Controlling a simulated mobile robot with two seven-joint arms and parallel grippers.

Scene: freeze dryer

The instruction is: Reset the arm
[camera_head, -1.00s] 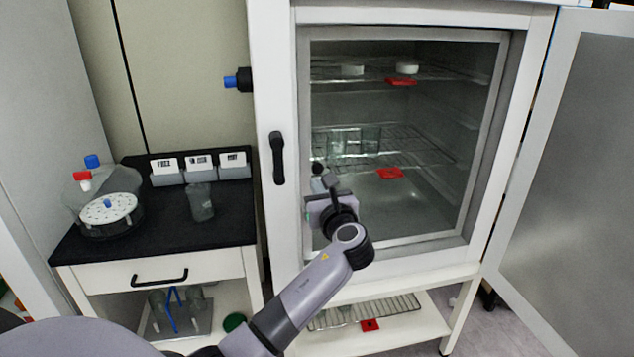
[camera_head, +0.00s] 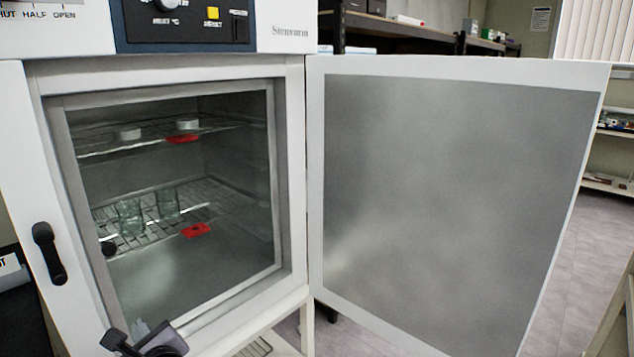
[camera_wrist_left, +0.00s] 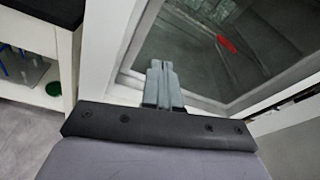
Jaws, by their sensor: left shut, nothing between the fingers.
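My left gripper (camera_head: 150,338) shows at the bottom edge of the head view, in front of the freeze dryer's lower opening. Most of its arm is cut off by the frame. In the left wrist view its two grey fingers (camera_wrist_left: 162,72) lie together with nothing between them. The freeze dryer (camera_head: 290,180) stands behind it with its door (camera_head: 455,200) swung wide open to the right. My right gripper is not in view.
Inside the chamber, glass beakers (camera_head: 168,203) stand on the middle wire shelf and white dishes (camera_head: 187,125) on the upper one. Red pieces (camera_head: 196,230) mark both shelves. The black handle (camera_head: 48,252) is on the left of the frame. Storage shelves (camera_head: 400,40) stand behind.

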